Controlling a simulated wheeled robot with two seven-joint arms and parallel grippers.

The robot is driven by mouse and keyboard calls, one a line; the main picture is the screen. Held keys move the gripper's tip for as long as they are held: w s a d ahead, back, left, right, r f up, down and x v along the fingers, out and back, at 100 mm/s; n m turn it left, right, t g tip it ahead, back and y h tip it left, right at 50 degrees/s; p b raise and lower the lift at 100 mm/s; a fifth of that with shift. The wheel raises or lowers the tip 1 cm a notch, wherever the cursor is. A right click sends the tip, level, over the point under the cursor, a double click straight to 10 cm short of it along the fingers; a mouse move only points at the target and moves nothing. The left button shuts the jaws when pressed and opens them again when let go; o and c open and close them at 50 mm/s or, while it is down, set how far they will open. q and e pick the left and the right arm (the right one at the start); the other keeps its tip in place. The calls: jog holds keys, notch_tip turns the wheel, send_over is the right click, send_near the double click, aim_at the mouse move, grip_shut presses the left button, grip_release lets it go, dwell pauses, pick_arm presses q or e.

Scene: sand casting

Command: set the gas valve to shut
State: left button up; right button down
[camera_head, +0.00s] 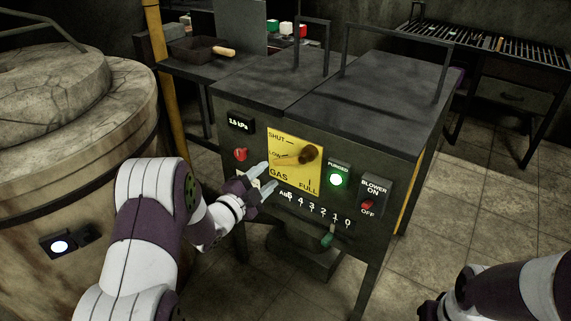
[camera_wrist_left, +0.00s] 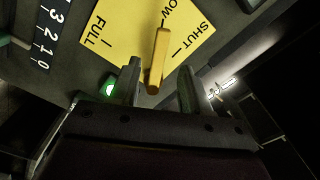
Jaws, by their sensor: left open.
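The gas valve has a yellow plate (camera_head: 283,172) marked SHUT, LOW and FULL on the front of the dark furnace cabinet. In the left wrist view the yellow-brown handle (camera_wrist_left: 158,62) lies in line with the LOW mark, between SHUT and FULL. My left gripper (camera_head: 268,182) is at the plate's lower left. In the left wrist view its two open fingers (camera_wrist_left: 160,88) stand either side of the handle's near end, with gaps visible. My right gripper (camera_head: 430,308) is at the lower right, mostly cut off.
A lit green PURGED lamp (camera_head: 337,179), a red BLOWER switch (camera_head: 367,205) and a red button (camera_head: 240,154) surround the plate. A numbered slider with a green knob (camera_head: 327,240) is below. A round stone-topped vessel (camera_head: 70,130) stands left. Tiled floor is clear at right.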

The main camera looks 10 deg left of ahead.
aim_at(281, 163)
pick_arm(q)
jog(key=b+x, duration=0.1)
jog(key=x, duration=0.7)
jog(key=shift+f, duration=0.1)
grip_shut()
